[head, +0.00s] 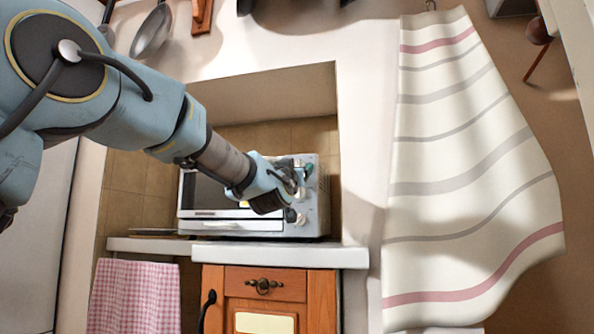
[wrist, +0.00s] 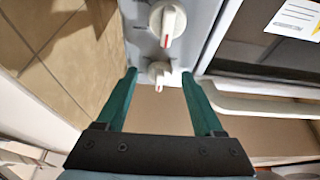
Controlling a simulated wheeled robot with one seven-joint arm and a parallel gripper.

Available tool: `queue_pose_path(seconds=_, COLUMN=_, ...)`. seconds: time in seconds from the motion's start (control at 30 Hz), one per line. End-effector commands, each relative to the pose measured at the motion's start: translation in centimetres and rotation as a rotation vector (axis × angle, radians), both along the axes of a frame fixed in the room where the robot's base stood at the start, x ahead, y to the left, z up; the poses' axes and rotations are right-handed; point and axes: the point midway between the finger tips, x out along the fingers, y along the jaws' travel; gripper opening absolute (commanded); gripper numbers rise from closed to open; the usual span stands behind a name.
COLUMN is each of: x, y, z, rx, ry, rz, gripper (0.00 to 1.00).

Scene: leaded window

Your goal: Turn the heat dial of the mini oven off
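The mini oven (head: 212,225) stands in a wall niche, silver with a dark door window. Its control panel is on the right side of its front. In the wrist view two white dials with red marks show on the panel: one dial (wrist: 168,22) further from my gripper and another dial (wrist: 159,73) nearer. I cannot tell from labels which is the heat dial. My gripper (wrist: 159,76) is open, its green fingers on either side of the nearer dial, with gaps visible. In the head view my gripper (head: 297,178) is at the panel and hides part of it.
A white ledge (head: 270,256) lies under the oven, above a wooden cabinet (head: 265,312). A pink checked cloth (head: 133,297) hangs at the left. A striped cloth (head: 465,170) hangs to the right. Pans (head: 152,32) hang above. The niche wall is close beside the panel.

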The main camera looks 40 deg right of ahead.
Motion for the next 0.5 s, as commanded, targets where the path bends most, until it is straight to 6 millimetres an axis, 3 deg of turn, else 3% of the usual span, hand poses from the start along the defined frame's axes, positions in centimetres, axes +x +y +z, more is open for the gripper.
queue_pose_path(seconds=0.27, x=-0.1, y=0.1, z=0.0, rx=0.0, ry=-0.001, rz=0.0, gripper=0.7)
queue_pose_path(seconds=0.5, x=-1.6, y=2.4, z=-1.1, rx=0.001, ry=-0.003, rz=0.0, gripper=0.7)
